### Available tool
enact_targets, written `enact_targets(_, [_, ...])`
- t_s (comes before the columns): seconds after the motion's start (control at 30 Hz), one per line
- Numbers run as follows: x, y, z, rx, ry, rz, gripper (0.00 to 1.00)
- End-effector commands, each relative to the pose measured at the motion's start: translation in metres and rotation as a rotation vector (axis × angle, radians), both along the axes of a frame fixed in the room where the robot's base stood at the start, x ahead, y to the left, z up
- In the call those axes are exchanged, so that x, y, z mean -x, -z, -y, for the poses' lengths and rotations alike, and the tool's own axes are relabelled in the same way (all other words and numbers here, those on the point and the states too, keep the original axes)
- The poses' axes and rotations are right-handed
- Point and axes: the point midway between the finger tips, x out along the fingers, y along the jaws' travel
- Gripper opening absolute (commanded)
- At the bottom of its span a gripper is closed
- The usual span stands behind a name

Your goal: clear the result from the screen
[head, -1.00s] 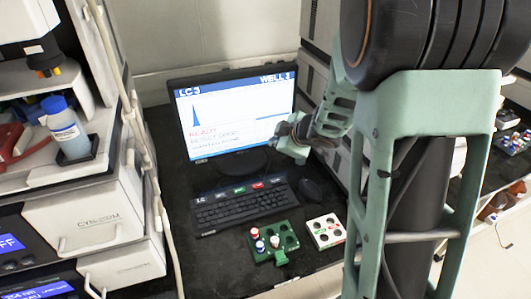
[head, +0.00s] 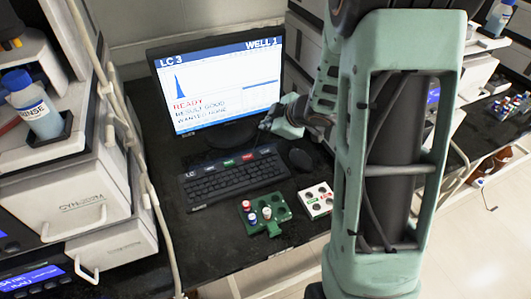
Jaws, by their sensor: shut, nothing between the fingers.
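The monitor (head: 225,88) stands at the back of the black bench. Its screen reads "LC 3", "WELL 1", "READY", "RESULT GOOD" and "WANTED NONE", beside a blue peak. The black keyboard (head: 235,182) lies in front of it, with an "LC" label and a top row of larger labelled keys, including a green key (head: 229,163) and a red key (head: 248,157). My gripper (head: 267,124) is shut and empty, in front of the screen's lower right and above the keyboard's far right end. It appears apart from the keys.
A black mouse (head: 300,160) lies right of the keyboard. A green rack (head: 282,213) with several capped vials and a white rack (head: 309,202) stand in front. Instrument stacks (head: 75,185) flank the left, with a rinse bottle (head: 42,117) and hanging tubes.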

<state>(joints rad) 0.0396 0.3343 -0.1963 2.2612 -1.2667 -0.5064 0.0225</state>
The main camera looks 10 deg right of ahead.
Motion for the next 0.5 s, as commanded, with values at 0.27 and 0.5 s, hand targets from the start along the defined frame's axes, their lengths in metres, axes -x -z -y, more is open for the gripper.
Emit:
enact_targets(0.27, [0.000,0.036,0.000,0.000,0.000,0.000,0.00])
enact_targets(0.5, [0.000,0.065,0.000,-0.001,0.001,0.000,0.00])
